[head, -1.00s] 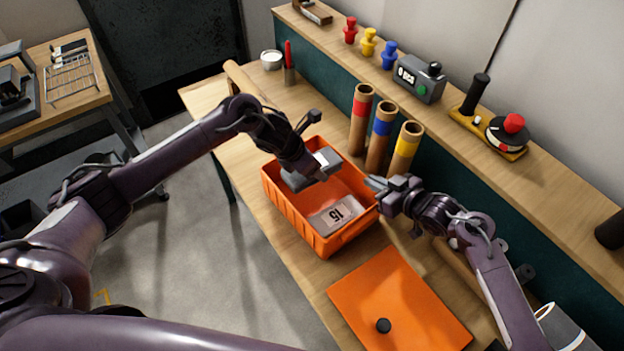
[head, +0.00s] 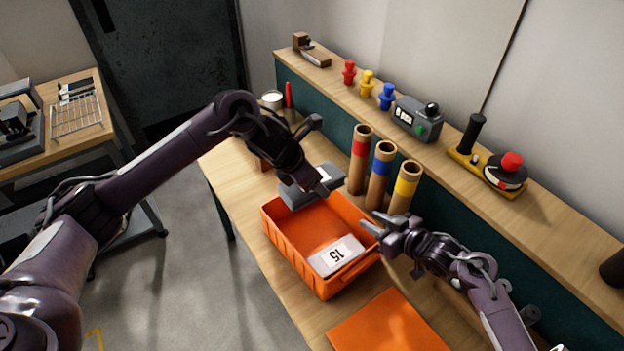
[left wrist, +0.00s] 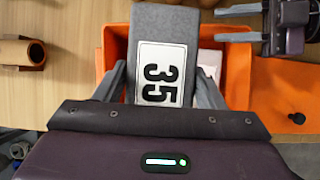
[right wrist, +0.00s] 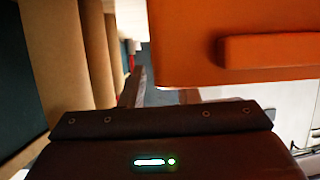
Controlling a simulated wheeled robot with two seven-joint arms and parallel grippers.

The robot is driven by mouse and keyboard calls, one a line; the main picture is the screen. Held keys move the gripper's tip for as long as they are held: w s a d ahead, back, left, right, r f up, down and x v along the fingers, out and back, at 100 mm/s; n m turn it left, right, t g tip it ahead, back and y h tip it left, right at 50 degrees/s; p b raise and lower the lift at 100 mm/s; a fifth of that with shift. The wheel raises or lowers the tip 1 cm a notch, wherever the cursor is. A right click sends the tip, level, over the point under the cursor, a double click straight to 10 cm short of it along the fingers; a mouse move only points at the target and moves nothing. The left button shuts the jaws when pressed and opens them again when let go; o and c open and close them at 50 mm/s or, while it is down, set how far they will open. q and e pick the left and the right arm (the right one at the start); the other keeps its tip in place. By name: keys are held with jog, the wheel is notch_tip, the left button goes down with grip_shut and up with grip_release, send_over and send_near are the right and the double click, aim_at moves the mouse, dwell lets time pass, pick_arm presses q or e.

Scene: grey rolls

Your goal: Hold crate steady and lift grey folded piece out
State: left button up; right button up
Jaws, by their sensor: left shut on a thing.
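The orange crate (head: 290,262) stands on the wooden bench in the head view. My left gripper (head: 318,186) is shut on the grey folded piece (head: 296,194), which is raised at the crate's far end. In the left wrist view the piece (left wrist: 180,22) carries a white "35" label and sits between both fingers, over the crate (left wrist: 115,45). The right wrist view shows the crate's orange wall (right wrist: 190,50) close to those fingers.
A "15" label (head: 337,256) lies in the crate's near end. An orange lid (head: 388,325) lies in front. Three cardboard tubes with red, blue and yellow bands (head: 380,176) stand just behind the crate. A raised shelf (head: 440,150) with small items runs along the back.

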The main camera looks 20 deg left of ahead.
jog(key=v, duration=1.2)
jog(key=shift+s+f, duration=0.1)
jog(key=shift+f, duration=0.05)
